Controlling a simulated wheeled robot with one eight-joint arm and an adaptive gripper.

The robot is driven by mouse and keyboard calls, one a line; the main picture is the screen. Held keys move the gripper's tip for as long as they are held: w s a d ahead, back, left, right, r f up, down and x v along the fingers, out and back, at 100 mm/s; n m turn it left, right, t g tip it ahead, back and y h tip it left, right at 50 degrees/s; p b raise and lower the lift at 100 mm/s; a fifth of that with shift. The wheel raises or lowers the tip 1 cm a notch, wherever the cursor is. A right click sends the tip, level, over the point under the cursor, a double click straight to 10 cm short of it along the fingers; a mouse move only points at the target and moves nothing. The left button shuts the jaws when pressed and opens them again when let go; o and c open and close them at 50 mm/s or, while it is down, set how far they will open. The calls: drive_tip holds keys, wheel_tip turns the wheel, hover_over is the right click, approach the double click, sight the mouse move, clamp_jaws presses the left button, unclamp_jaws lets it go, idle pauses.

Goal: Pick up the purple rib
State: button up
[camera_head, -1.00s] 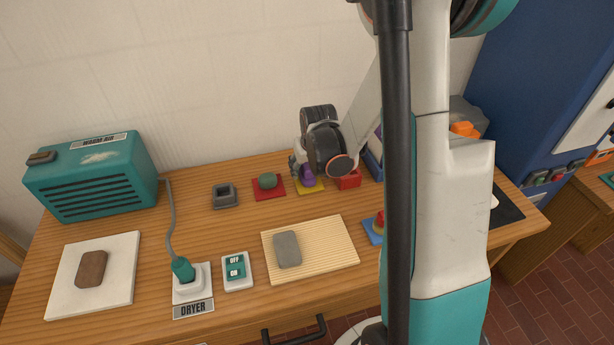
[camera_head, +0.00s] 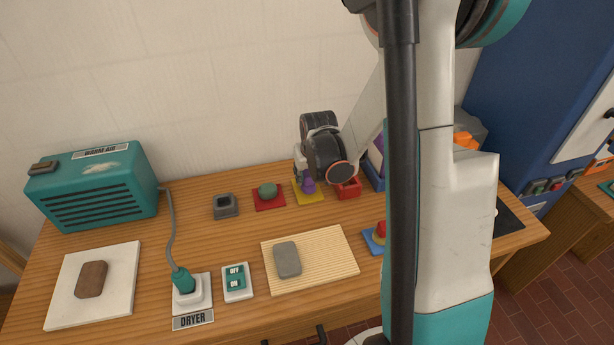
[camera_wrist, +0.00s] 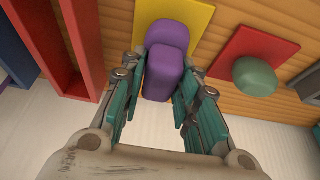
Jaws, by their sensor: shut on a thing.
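The purple rib (camera_wrist: 162,72) is in the middle of the wrist view, a block with a second rounded purple part behind it. My gripper (camera_wrist: 164,78) has its teal-padded fingers on both sides of the rib and is shut on it. A yellow mat (camera_wrist: 199,22) lies under or behind the rib; I cannot tell whether they touch. In the head view the rib (camera_head: 308,186) shows below my gripper (camera_head: 303,172), at the yellow mat (camera_head: 300,197). My wrist hides part of the fingers there.
A green lump (camera_head: 267,190) on a red mat (camera_head: 262,204) is left of the rib. A red open box (camera_head: 347,188) is close on the right. A grey holder (camera_head: 226,206) stands farther left. The wall is behind. Bare wood lies in front of the mats.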

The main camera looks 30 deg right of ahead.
sight(307, 172)
wheel_tip(307, 172, up, 19)
drive_tip(key=p, duration=0.6)
drive_tip(key=shift+f, duration=0.15)
drive_tip(key=shift+o, duration=1)
drive_tip(key=shift+c, duration=0.4)
